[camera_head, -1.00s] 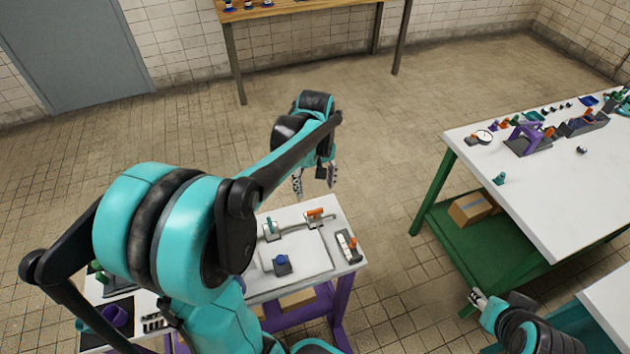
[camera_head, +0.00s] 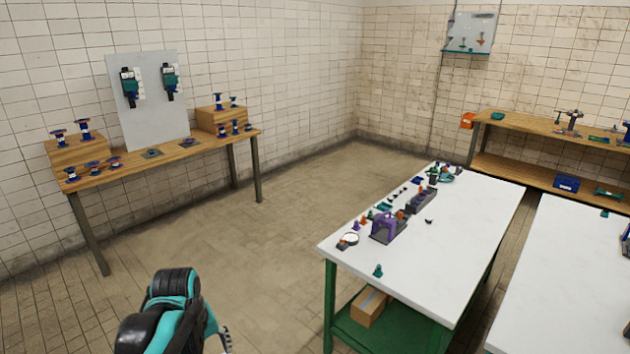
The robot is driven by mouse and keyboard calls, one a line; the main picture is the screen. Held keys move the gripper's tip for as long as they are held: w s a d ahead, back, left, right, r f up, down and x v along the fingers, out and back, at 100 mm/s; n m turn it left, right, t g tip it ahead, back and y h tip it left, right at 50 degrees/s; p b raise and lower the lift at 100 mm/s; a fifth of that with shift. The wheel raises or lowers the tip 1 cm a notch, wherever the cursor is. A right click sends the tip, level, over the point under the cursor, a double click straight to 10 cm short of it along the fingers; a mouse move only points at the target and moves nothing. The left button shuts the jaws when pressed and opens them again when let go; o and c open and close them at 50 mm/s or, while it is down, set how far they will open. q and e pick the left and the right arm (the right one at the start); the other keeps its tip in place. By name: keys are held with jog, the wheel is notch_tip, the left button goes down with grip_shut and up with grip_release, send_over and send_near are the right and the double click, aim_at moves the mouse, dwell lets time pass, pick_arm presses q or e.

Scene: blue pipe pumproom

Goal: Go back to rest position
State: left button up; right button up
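Part of my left arm (camera_head: 165,315), teal and black, shows at the bottom left of the head view. A small part of my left gripper (camera_head: 225,340) shows at its lower right, cut by the bottom edge. Whether its fingers are apart or together cannot be made out, and I see nothing held. It is over the tiled floor, left of the white-topped table. My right gripper is out of the picture.
A white-topped table (camera_head: 455,245) with green legs holds small parts; a cardboard box (camera_head: 369,305) is on its lower shelf. A wooden bench (camera_head: 185,152) stands along the left wall. Another white table (camera_head: 570,270) is at right. Floor (camera_head: 270,230) between bench and table is clear.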

pick_arm(q)
jog(key=s+d+m+t, duration=0.5)
jog(key=s+d+m, duration=0.2)
jog(key=s, duration=0.1)
jog(key=shift+s+d+f+m, duration=0.15)
jog(key=shift+m, duration=0.25)
